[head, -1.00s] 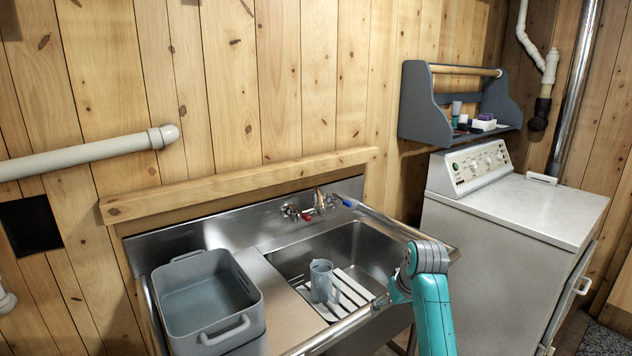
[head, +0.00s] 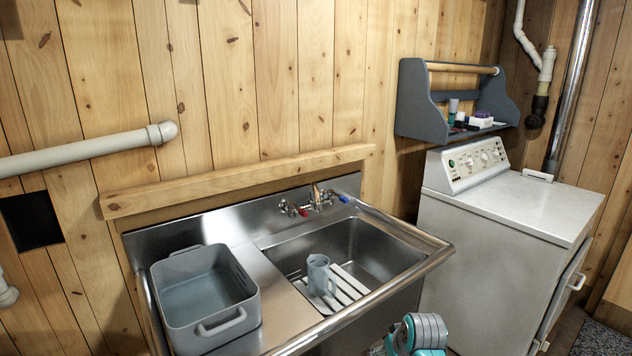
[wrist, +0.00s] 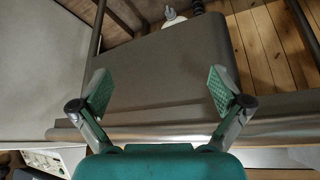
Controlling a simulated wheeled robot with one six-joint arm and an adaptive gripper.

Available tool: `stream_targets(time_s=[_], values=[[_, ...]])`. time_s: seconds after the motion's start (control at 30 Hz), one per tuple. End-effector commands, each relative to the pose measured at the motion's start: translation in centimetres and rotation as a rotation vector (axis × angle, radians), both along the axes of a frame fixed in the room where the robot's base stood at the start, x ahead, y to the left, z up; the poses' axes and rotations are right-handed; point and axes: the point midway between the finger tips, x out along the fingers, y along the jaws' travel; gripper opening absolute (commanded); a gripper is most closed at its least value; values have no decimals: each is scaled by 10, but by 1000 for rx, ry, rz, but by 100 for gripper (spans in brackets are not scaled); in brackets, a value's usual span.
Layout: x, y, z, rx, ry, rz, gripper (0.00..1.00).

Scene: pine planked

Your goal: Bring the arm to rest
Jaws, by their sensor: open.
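My gripper (wrist: 160,92) is open and empty in the wrist view, its two green-padded fingers spread wide. The sink's rounded metal front rail (wrist: 190,132) runs across behind the fingers there. In the head view, only a grey and teal part of my arm shows at the bottom, in front of the sink; the fingers are out of sight there. The steel sink (head: 365,244) holds a grey jug (head: 318,275) that stands on a white slatted rack (head: 352,291). My arm is clear of the jug in the head view.
A grey tub (head: 205,300) sits on the drainboard left of the basin. A white washing machine (head: 500,220) stands at the right. A grey wall shelf (head: 423,105) with small bottles hangs above it. Taps (head: 310,205) are at the sink's back.

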Motion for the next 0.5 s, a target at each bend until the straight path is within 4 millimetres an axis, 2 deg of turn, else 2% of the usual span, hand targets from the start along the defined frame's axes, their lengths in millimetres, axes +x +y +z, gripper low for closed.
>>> stream_targets(time_s=[0.03, 0.2, 0.3, 0.5], values=[[-14, 1, -20, 1, -8, -7, 100], [-54, 3, -66, 4, -73, -35, 100], [-80, 4, -90, 6, -110, -49, 100], [-137, 5, -125, 11, -186, -78, 100]])
